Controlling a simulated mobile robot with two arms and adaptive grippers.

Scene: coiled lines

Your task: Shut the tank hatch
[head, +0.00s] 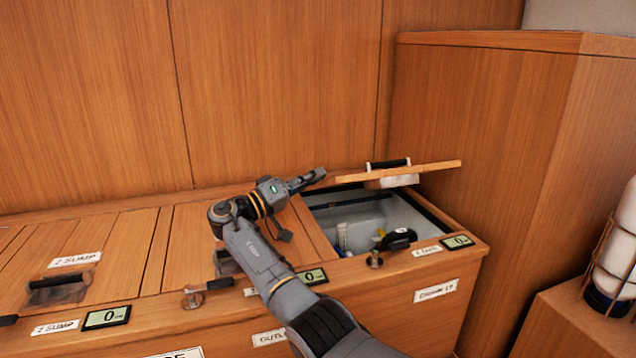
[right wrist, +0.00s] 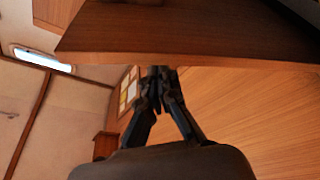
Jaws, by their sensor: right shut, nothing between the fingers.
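The tank hatch (head: 435,167) is a wooden lid with a black handle (head: 388,163). It stands raised and tilted above the white-lined tank opening (head: 365,215) at the right end of the bench. My right gripper (head: 318,176) is shut and empty, with its tips close to the left end of the lid. In the right wrist view the shut fingers (right wrist: 160,78) point at the edge of a dark wooden panel (right wrist: 185,32), which looks like the lid. I cannot tell if they touch it. My left gripper is not in view.
A black-handled fitting (head: 397,238) sits at the tank's front edge, beside a small display (head: 457,242). Other shut lids (head: 80,262) lie to the left. A tall wooden cabinet (head: 470,110) stands close behind on the right. A caged white bottle (head: 618,240) is at the far right.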

